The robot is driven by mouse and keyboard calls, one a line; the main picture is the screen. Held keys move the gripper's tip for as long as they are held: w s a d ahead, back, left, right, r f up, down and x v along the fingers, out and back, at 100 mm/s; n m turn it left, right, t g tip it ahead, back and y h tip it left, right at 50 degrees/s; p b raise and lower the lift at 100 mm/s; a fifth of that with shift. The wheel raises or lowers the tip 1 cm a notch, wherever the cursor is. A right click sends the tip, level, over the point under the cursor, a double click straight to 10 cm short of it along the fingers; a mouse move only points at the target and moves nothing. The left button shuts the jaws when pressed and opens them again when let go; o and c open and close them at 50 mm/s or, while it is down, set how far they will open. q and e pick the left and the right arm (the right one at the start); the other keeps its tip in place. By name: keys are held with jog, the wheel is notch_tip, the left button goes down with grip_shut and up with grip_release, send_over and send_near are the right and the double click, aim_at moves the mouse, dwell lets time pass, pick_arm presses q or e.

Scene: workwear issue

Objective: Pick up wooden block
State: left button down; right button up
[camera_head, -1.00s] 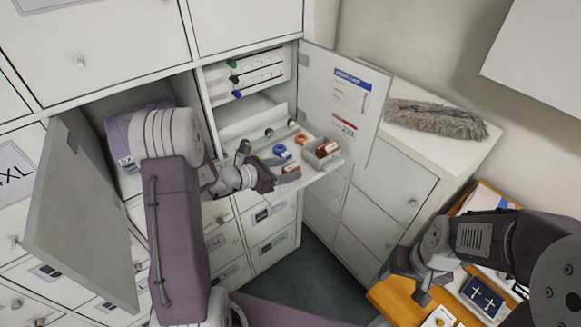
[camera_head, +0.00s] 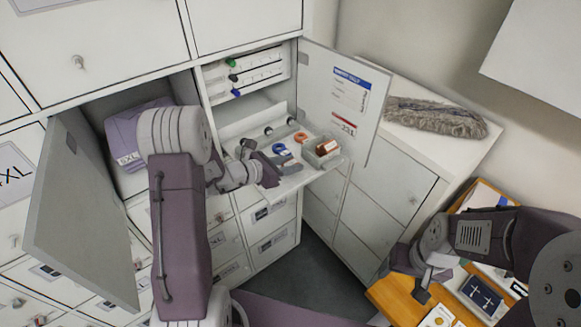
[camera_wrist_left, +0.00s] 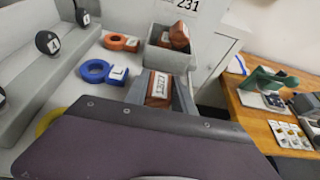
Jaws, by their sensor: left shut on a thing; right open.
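A reddish-brown wooden block (camera_wrist_left: 159,88) with a white number label sits between the fingers of my left gripper (camera_wrist_left: 160,96) in the left wrist view. The gripper is shut on it, above the pull-out shelf (camera_head: 301,183). In the head view my left gripper (camera_head: 277,168) is at the front of that shelf and largely covers the block. More brown blocks (camera_wrist_left: 179,36) are in a small grey bin (camera_wrist_left: 166,58) just beyond. My right gripper (camera_head: 421,290) is open and empty, over the wooden desk at the lower right.
A blue tape roll (camera_wrist_left: 97,71) and an orange one (camera_wrist_left: 122,42) lie left of the bin. Open cabinet doors (camera_head: 345,95) (camera_head: 78,215) flank the shelf. A folded purple garment (camera_head: 130,135) lies in the left compartment. A grey mop head (camera_head: 435,118) lies on the white cabinet.

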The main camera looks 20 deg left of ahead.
aim_at(290, 163)
pick_arm(q)
notch_tip(290, 163, up, 3)
jog(key=shift+r+b, duration=0.1)
jog(key=shift+b, duration=0.25)
jog(key=s+d+r+b, duration=0.2)
jog(key=d+r, duration=0.5)
jog(key=d, duration=0.4)
jog(key=shift+s+d+b, duration=0.25)
jog(key=shift+b, duration=0.15)
